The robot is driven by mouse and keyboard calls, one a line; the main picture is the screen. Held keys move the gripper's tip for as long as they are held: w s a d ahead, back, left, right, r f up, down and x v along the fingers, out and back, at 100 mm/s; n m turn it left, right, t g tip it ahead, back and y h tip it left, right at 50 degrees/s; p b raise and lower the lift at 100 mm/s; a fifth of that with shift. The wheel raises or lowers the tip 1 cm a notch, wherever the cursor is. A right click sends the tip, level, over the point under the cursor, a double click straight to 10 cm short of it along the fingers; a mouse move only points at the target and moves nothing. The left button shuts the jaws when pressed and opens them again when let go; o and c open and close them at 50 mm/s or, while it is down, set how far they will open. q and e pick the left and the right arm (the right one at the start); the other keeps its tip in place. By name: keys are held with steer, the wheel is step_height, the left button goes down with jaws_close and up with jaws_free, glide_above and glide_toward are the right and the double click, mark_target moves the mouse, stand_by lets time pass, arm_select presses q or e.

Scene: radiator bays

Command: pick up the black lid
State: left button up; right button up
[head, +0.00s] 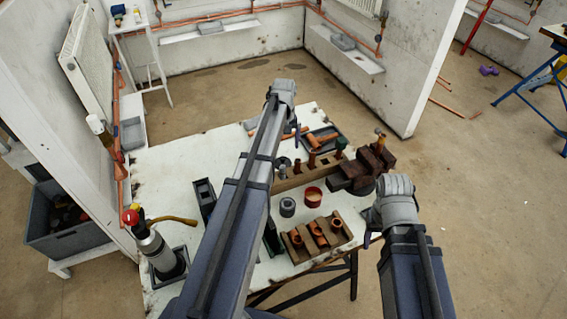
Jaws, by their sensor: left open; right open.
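I cannot make out a black lid for certain. A small dark round shape (364,187) shows beside the brown vise (358,172) and may be part of it. An open red tin (313,197) with pale contents stands on the white bench (165,163), next to a grey cylinder (288,207). My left gripper (297,128) is over the far part of the bench, mostly hidden by its arm. My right gripper (371,238) is at the bench's right edge, mostly hidden by its wrist. I see nothing held in either.
A wooden block with copper fittings (318,236) sits at the bench's near right. A blowtorch (153,247) stands at the near left. A dark tray (323,139) and copper pieces lie at the back. The bench's left part is mostly clear.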

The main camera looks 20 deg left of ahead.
mark_target(282, 157)
arm_select(q)
steer(key=shift+w+a+f+b, duration=0.1)
steer(key=shift+a+f+b, duration=0.1)
steer(key=shift+f+b, duration=1.7)
steer(key=shift+w+a+f+b, duration=0.1)
steer(key=shift+a+f+b, duration=0.05)
steer(key=shift+f+b, duration=1.75)
steer(key=shift+s, duration=0.1)
steer(key=c, duration=1.2)
steer(key=shift+c, duration=0.2)
